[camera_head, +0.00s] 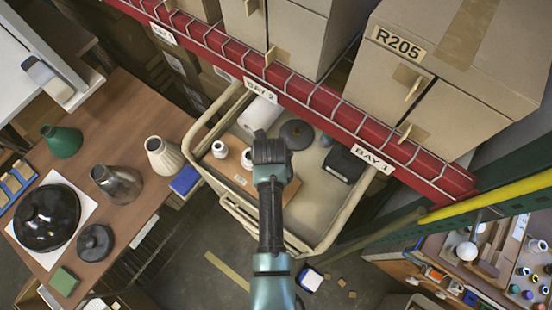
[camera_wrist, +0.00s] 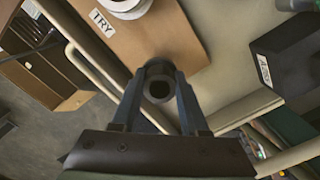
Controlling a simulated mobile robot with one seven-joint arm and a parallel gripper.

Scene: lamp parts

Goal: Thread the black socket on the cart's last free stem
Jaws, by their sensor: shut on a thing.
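My gripper (camera_head: 270,148) is over the middle of the cart (camera_head: 318,235), pointing down. In the wrist view its fingers (camera_wrist: 159,76) are shut on the black socket (camera_wrist: 158,91), a short dark ring with its opening facing the camera. The socket appears over the near edge of the brown board (camera_wrist: 165,38) marked "TRY"; I cannot tell its height above it. No bare stem shows; the gripper and socket cover part of the board.
A red shelf beam (camera_head: 318,105) with cartons runs behind. A wooden table (camera_head: 133,130) with lamp shades stands left. A workbench (camera_head: 490,265) is at lower right.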

